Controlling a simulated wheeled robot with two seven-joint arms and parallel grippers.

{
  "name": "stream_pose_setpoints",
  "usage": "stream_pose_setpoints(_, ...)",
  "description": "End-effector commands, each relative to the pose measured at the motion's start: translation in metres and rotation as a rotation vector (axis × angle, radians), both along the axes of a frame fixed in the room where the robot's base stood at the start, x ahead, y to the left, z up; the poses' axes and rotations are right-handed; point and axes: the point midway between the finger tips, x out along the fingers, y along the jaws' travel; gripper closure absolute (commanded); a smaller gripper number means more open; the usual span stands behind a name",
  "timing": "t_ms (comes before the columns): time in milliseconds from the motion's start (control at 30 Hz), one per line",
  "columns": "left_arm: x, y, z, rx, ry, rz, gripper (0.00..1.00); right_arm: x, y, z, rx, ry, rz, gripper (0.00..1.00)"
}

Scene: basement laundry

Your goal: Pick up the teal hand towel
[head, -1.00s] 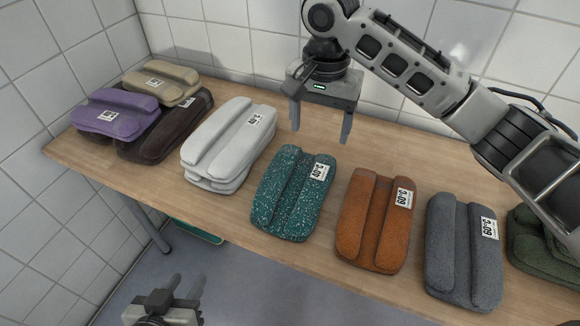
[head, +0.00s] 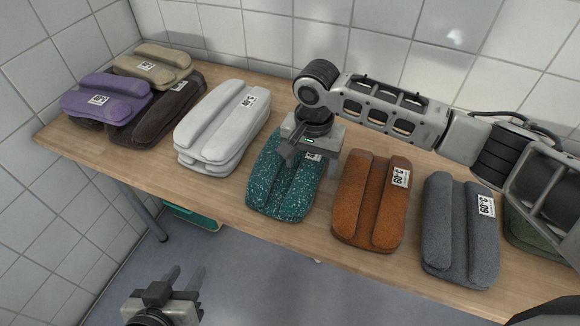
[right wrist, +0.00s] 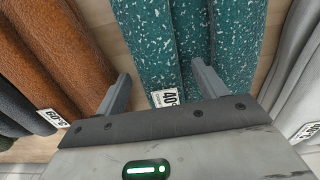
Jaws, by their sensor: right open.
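The teal hand towel (head: 283,188) is a folded, white-flecked bundle lying on the wooden table, with a tag near its far end. My right gripper (head: 308,158) is open and empty over the towel's far end, partly hiding it. In the right wrist view, the teal towel (right wrist: 165,45) runs between and beyond the fingers of the right gripper (right wrist: 161,72), with its tag (right wrist: 168,97) near the palm. I cannot tell whether the fingers touch it. My left gripper (head: 185,275) is open and empty, low in front of the table.
Along the wooden table (head: 160,182), an orange towel (head: 370,205) lies right of the teal one, then a grey towel (head: 455,230) and a green one. A white stack (head: 222,128) is on the left, then purple (head: 105,98), dark brown (head: 155,115) and beige (head: 150,62) towels. Tiled walls stand behind.

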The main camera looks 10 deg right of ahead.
Motion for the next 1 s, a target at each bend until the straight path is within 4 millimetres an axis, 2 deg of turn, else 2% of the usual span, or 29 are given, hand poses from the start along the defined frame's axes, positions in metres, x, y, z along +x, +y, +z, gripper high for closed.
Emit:
stream_pose_setpoints(267, 0.0, 0.0, 0.0, -0.002, 0.0, 0.001, 0.64, 0.0, 0.0, -0.006, 0.001, -0.001, 0.002, 0.29)
stream_pose_setpoints(300, 0.0, 0.0, 0.0, -0.002, 0.0, 0.001, 0.64, 0.0, 0.0, -0.006, 0.001, -0.001, 0.002, 0.32)
stream_pose_setpoints(500, 0.0, 0.0, 0.0, -0.002, 0.0, 0.001, 0.64, 0.0, 0.0, -0.006, 0.001, -0.001, 0.002, 0.88)
stream_pose_setpoints(533, 0.0, 0.0, 0.0, -0.002, 0.0, 0.001, 0.64, 0.0, 0.0, -0.006, 0.001, -0.001, 0.002, 0.9)
stream_pose_setpoints(833, -0.001, 0.0, -0.001, -0.001, 0.005, 0.002, 0.64, 0.0, 0.001, -0.002, 0.002, -0.002, 0.002, 0.9)
stream_pose_setpoints(1000, -0.002, 0.0, 0.0, 0.0, 0.006, 0.001, 0.64, 0.001, 0.001, 0.012, 0.003, -0.003, 0.001, 0.9)
